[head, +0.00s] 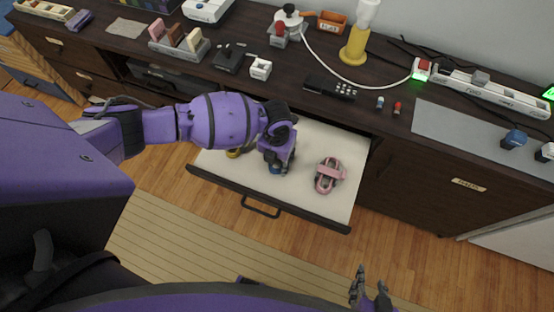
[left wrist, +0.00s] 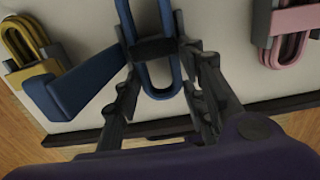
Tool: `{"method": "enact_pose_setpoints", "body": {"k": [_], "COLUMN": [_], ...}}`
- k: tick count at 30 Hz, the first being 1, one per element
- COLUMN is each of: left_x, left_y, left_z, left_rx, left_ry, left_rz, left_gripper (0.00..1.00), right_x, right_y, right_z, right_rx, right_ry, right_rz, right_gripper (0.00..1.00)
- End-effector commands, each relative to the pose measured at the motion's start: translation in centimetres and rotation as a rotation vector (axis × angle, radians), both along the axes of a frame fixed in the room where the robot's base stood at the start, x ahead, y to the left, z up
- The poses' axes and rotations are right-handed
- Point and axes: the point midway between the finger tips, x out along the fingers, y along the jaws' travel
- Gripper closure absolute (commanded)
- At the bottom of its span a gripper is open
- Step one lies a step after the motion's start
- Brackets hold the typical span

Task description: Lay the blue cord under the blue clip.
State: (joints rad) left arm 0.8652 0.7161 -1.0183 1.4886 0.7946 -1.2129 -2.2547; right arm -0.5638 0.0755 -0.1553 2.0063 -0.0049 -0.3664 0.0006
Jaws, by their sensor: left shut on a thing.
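The blue cord (left wrist: 164,75) is a long looped bundle in the open drawer, seen in the left wrist view. A dark band crosses it between my fingers. My left gripper (head: 278,165) reaches down into the drawer and is shut on the blue cord, one finger on each side. The blue clip (left wrist: 72,88) shows as a blue bar slanting up to the left of the cord, apart from it; its base is partly hidden. In the head view my gripper hides most of the blue things. My right gripper (head: 370,285) is open and empty at the bottom edge.
The drawer (head: 312,140) also holds a pink cord with a pink clip across it (head: 329,175) on the right and a yellow bundle (left wrist: 30,45) on the left. The dark counter behind carries a remote (head: 330,87), power strip and lamp.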

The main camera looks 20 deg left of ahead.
Motion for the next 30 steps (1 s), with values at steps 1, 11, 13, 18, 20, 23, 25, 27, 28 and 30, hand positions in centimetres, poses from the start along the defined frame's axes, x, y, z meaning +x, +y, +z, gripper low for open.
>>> {"method": "enact_pose_setpoints", "body": {"k": [1,11,13,18,20,23,25,27,28,30], "left_x": [-2.0,-2.2,-2.3,-2.1,-2.0,-1.8,-1.7,-1.6,-1.6,-1.5], "left_y": [0.1,-0.2,-0.2,-0.2,-0.1,-0.1,0.0,0.0,0.0,0.0], "left_z": [-2.0,-2.5,-2.5,-2.4,-2.2,-2.0,-1.9,-1.8,-1.7,-1.7], "left_rx": [0.002,-0.004,-0.005,-0.003,-0.002,-0.001,0.0,0.0,0.0,0.001], "left_ry": [0.036,0.042,0.043,0.041,0.038,0.034,0.032,0.03,0.029,0.028], "left_rz": [0.0,0.001,0.001,0.001,0.0,0.0,0.0,0.0,0.0,0.0], "left_gripper": [0.88,0.59,0.5,0.4,0.4,0.4,0.4,0.4,0.4,0.4], "right_x": [-0.2,-0.4,-0.5,-0.9,-1.0,-1.0,-1.1,-1.1,-1.1,-1.2], "right_y": [0.0,0.0,-0.1,-0.1,-0.1,-0.2,-0.2,-0.2,-0.2,-0.2], "right_z": [-0.5,-0.9,-0.9,-1.1,-1.1,-1.0,-1.0,-0.9,-0.9,-0.9], "right_rx": [-0.001,-0.002,-0.002,-0.003,-0.002,-0.002,-0.003,-0.003,-0.003,-0.003], "right_ry": [0.007,0.012,0.015,0.023,0.023,0.023,0.024,0.025,0.025,0.025], "right_rz": [0.002,0.003,0.003,0.0,0.0,0.0,-0.001,-0.001,-0.001,-0.001], "right_gripper": [0.6,0.6,0.6,0.6,0.6,0.6,0.6,0.6,0.6,0.6]}}
